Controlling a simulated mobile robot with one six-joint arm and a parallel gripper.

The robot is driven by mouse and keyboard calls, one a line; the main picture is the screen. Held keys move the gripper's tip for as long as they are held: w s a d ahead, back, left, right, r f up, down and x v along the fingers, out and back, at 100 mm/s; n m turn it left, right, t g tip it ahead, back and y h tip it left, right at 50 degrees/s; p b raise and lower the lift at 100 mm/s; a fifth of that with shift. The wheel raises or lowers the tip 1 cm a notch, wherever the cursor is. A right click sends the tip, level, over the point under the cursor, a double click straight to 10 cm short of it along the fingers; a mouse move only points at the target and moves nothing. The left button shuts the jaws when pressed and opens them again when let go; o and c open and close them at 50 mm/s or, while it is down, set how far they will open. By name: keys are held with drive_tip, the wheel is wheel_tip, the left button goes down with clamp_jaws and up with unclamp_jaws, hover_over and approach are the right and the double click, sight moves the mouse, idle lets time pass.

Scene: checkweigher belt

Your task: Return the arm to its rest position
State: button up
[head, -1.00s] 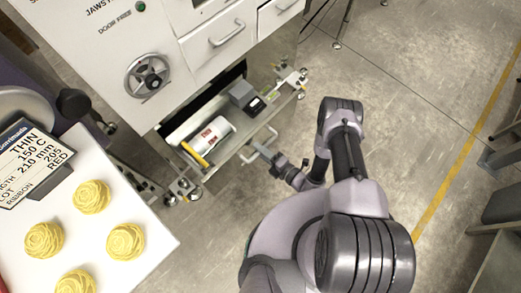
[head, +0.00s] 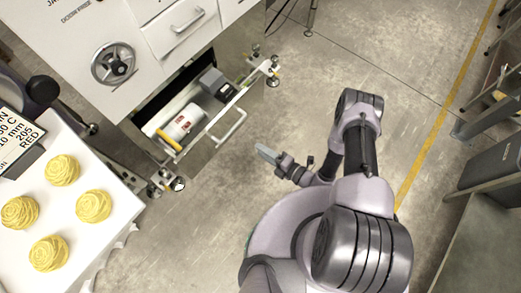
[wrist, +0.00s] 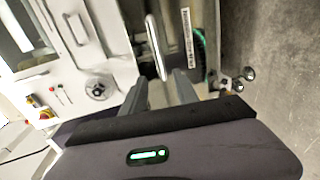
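My arm stretches from the lower right of the head view, bent at the elbow (head: 358,112). My gripper (head: 264,152) is low beside the open drawer (head: 203,158), apart from its pale bar handle (head: 229,127). In the wrist view my gripper (wrist: 161,78) shows two grey fingers spread apart with nothing held between them. A pale bar handle (wrist: 156,45) lies beyond the fingertips. The drawer holds a white cylinder with a red label (head: 184,124), a yellow item (head: 168,139) and a grey box (head: 213,84).
The white machine (head: 100,30) with a handwheel (head: 113,63) stands at upper left. A white table (head: 105,239) with several yellow nest-like pieces (head: 62,170) is at lower left. A grey bench (head: 500,185) is at right. Bare floor (head: 400,70) lies between.

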drive_tip(key=shift+s+d+r, duration=0.1)
drive_tip(key=shift+s+d, duration=0.2)
drive_tip(key=shift+d, duration=0.05)
drive_tip(key=shift+w, duration=0.1)
drive_tip(key=w+a+r+n+g+y, duration=0.1)
drive_tip(key=w+r+n+g+y, duration=0.15)
drive_tip(key=r+n, duration=0.5)
drive_tip(key=w+a+r+n+g+y, duration=0.1)
drive_tip(key=w+a+r+n+g, duration=0.2)
drive_tip(key=r, duration=0.8)
drive_tip(key=s+r+n+g+h, duration=0.1)
drive_tip(key=s+r+n+g, duration=0.15)
drive_tip(key=r+n, duration=0.4)
drive_tip(key=s+r+n+g+h, duration=0.1)
drive_tip(key=r+n+g, duration=0.2)
drive_tip(key=r+n, duration=0.3)
drive_tip(key=s+d+r+n+t+h, duration=0.3)
drive_tip(key=s+d+r+n+h, duration=0.3)
drive_tip(key=r+n, duration=0.2)
drive_tip(key=s+d+r+n+t+h, duration=0.4)
drive_tip(key=s+d+r+n, duration=0.3)
drive_tip(key=r, duration=0.3)
drive_tip(key=shift+r+n+h, duration=0.35)
drive_tip(key=shift+n+h, duration=0.25)
drive_tip(key=shift+h, duration=0.25)
